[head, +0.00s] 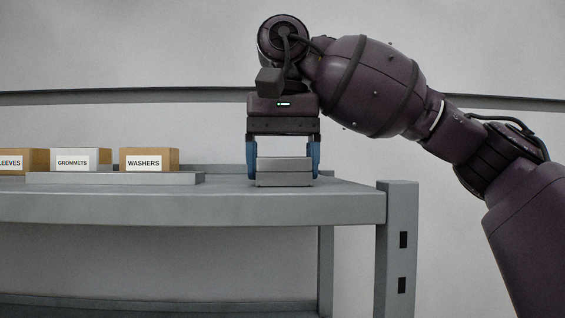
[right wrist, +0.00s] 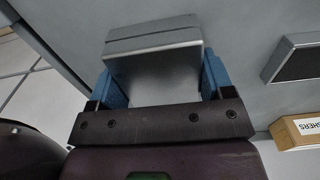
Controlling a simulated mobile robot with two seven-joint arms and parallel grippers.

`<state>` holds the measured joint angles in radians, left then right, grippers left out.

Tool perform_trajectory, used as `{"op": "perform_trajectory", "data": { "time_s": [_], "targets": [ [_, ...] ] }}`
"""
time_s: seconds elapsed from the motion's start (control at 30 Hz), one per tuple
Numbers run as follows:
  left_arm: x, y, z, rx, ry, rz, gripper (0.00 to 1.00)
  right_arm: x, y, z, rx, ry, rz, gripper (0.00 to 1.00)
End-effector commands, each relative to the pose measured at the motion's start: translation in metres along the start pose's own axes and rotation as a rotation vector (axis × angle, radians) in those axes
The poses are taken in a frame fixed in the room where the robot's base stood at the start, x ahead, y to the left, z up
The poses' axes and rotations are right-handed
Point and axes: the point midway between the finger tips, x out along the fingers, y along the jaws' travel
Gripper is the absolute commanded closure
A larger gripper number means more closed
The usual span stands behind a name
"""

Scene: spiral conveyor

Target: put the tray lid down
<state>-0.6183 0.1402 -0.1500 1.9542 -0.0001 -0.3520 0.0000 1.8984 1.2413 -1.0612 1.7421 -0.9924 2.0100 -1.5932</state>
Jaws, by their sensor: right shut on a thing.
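My right gripper (head: 284,174) points down over the right end of the grey shelf. Its two blue fingers are shut on the grey metal tray lid (head: 284,164), one on each side. In the right wrist view the lid (right wrist: 155,75) sits level between the fingers (right wrist: 160,80), with a line along its far edge. The lid is at or just above the shelf top; I cannot tell whether it touches. My left gripper is not in view.
On the shelf (head: 210,208), a long low grey tray (head: 115,179) lies left of the gripper. In the right wrist view a dark-bottomed grey tray (right wrist: 295,58) shows at right. A shelf post (head: 397,250) stands at right.

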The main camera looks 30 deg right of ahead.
Motion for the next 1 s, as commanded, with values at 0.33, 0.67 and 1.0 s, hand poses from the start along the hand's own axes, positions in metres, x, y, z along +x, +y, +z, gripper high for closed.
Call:
{"op": "perform_trajectory", "data": {
  "time_s": [0.33, 0.67, 1.0],
  "targets": [
    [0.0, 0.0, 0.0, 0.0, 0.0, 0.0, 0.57, 0.001, 0.0, 0.0, 0.0, 0.0, 0.0, 0.0],
    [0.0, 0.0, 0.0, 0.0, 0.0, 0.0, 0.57, -0.01, 0.0, 0.0, 0.0, 0.002, 0.0, 0.0],
    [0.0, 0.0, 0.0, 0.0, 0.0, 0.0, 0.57, -0.043, 0.0, 0.001, 0.0, 0.002, -0.001, 0.0]
  ]
}}
